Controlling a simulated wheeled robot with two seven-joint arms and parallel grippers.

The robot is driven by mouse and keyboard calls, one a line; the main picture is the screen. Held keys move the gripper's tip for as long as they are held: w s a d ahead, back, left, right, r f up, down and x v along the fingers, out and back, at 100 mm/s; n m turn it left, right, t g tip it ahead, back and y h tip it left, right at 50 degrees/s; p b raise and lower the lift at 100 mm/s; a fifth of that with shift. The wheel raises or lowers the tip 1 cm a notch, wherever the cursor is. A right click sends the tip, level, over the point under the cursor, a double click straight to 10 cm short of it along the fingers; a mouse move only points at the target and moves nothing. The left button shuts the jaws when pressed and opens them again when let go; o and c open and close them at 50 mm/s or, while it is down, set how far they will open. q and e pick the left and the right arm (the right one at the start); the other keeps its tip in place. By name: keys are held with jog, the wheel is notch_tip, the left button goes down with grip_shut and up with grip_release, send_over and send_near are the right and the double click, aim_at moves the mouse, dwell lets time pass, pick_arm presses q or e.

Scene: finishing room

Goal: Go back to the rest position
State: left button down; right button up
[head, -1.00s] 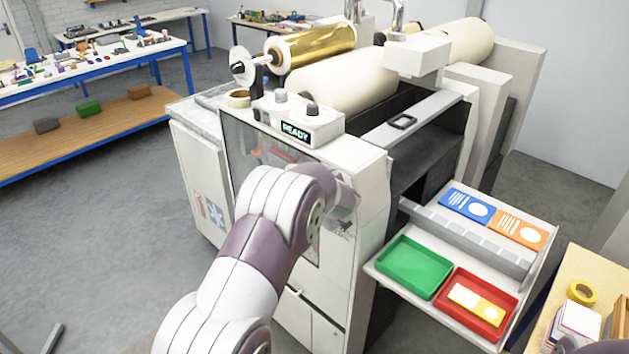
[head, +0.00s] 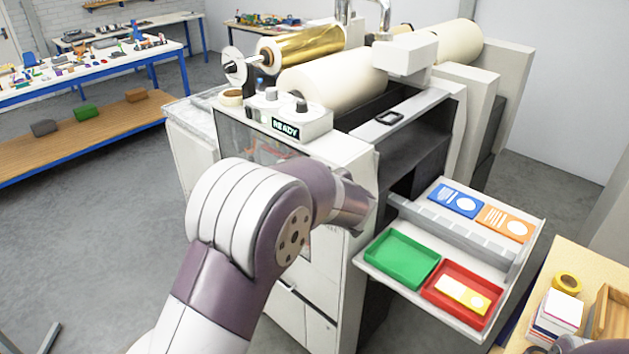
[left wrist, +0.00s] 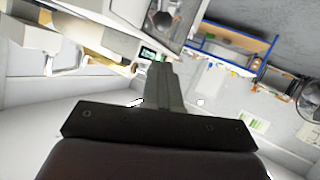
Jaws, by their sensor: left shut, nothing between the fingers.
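My left arm (head: 235,250) comes in from the bottom left of the head view, bent in front of the white laminating or foiling machine (head: 350,165). Its wrist end (head: 350,205) is before the machine's front right corner, and the fingers are hidden or too unclear there. In the left wrist view my left gripper (left wrist: 160,68) shows with its fingers together and nothing between them. My right gripper does not show.
The machine's side shelf (head: 440,205) holds a green tray (head: 402,275), a red tray (head: 488,313) with a yellow-and-white card, and blue and orange cards. A wooden table (head: 590,270) with tape and boxes stands at right. Open floor (head: 90,240) lies at left.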

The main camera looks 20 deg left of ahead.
pick_arm(q)
jog(key=s+d+f+m+g+h+b, duration=0.25)
jog(key=s+d+f+m+h, duration=0.4)
jog(key=d+f+h, duration=0.4)
jog(key=s+a+f+m+g+y+b, duration=0.1)
jog(key=s+f, duration=0.4)
jog(key=s, duration=0.5)
jog(key=s+a+f+m+g+y+b, duration=0.1)
jog(key=s+a+f+m+g+b, duration=0.1)
jog(key=s, duration=0.8)
notch_tip(320, 180, down, 4)
jog(key=m+g+b, duration=0.1)
jog(key=g+b, duration=0.1)
jog(key=g, duration=0.1)
jog(key=shift+s+a+b, duration=0.2)
jog(key=shift+s+b, duration=0.1)
jog(key=shift+s, duration=0.1)
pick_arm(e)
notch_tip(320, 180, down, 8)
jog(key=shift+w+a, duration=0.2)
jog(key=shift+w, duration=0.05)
pick_arm(q)
jog(key=shift+g, duration=0.25)
